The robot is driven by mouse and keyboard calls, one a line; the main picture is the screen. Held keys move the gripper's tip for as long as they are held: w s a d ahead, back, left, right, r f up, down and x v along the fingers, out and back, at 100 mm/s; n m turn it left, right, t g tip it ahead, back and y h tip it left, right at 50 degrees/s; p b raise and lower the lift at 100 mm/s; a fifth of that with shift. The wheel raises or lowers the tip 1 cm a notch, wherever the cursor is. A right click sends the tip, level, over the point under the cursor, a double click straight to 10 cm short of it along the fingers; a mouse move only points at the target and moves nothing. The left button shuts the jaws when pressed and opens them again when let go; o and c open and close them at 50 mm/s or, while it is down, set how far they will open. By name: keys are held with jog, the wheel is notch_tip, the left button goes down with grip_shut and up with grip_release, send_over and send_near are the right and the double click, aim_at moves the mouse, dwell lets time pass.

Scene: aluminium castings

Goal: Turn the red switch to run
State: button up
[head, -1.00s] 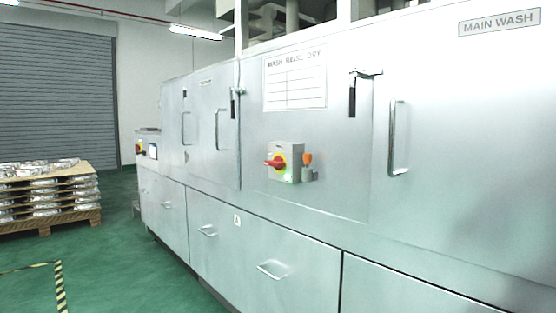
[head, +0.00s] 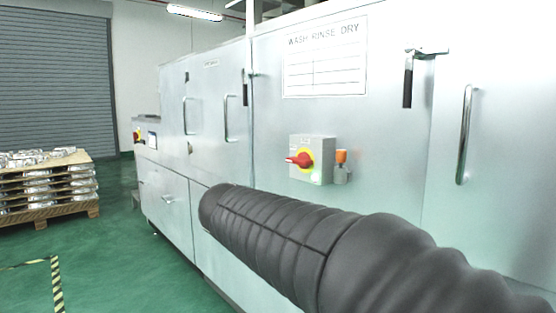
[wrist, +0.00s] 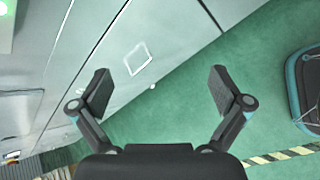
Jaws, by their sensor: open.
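The red switch (head: 299,160) is a red handle on a yellow round plate, on a grey box fixed to the washer's front panel in the head view. The handle lies roughly sideways, pointing left. A green light glows low on the box. The position marks are too small to read. My gripper (wrist: 159,88) shows in the wrist view with its two dark fingers spread wide and nothing between them. The switch handle is not seen in the wrist view. In the head view my dark ribbed arm crosses below the box, and my fingers are not visible there.
An orange-topped fitting (head: 342,168) sits just right of the switch box. A door handle (head: 464,135) and a black latch (head: 408,82) stand out from the panels. A pallet of castings (head: 45,185) is at the left. Green floor (head: 110,250) is open there.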

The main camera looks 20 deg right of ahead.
jog(key=w+r+n+h, duration=0.3)
jog(key=w+r+n, duration=0.1)
jog(key=w+r, duration=0.25)
jog(key=n+t+h+p, duration=0.1)
jog(key=n+t+h, duration=0.1)
jog(key=n+h, duration=0.25)
send_near(295, 161)
jog(key=x, duration=1.1)
jog(key=shift+d+p, duration=0.15)
jog(key=shift+p, duration=0.25)
jog(key=c, duration=1.1)
